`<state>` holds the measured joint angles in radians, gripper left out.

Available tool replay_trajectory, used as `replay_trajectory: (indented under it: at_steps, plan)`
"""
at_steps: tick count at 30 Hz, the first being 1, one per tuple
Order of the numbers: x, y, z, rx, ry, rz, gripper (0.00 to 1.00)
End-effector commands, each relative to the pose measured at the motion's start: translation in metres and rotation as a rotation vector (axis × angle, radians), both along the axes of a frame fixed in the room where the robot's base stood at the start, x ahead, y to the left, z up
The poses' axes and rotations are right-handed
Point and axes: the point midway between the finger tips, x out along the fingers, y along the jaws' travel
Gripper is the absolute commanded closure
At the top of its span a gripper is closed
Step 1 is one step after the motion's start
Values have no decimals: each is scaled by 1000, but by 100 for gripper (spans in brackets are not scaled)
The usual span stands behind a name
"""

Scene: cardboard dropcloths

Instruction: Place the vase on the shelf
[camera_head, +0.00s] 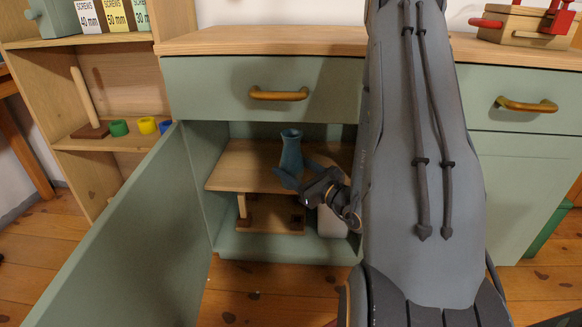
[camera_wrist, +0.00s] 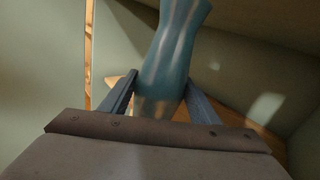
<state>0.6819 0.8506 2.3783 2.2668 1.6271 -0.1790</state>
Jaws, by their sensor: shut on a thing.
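The blue vase (camera_head: 291,152) is upright inside the open cabinet, over the wooden shelf (camera_head: 240,165). In the wrist view the vase (camera_wrist: 172,50) rises between the two fingers of my gripper (camera_wrist: 160,97). My gripper (camera_head: 291,178) is shut on the lower part of the vase, at the front of the shelf. The vase's base is partly hidden by the fingers, so I cannot tell whether it touches the shelf.
The green cabinet door (camera_head: 120,245) stands open at the left. Below the shelf are a wooden object (camera_head: 242,206) and a pale object (camera_head: 329,222). A closed drawer (camera_head: 262,90) is above. The shelf's left part is clear.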

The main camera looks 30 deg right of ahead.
Motion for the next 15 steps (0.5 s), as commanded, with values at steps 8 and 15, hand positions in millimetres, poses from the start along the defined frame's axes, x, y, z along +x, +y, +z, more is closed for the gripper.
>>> replay_trajectory:
  at_steps: [8, 15]
  plan:
    - [58, -38, -2, -3, -5, -1, 84]
    - [105, -70, -2, -4, -5, 0, 84]
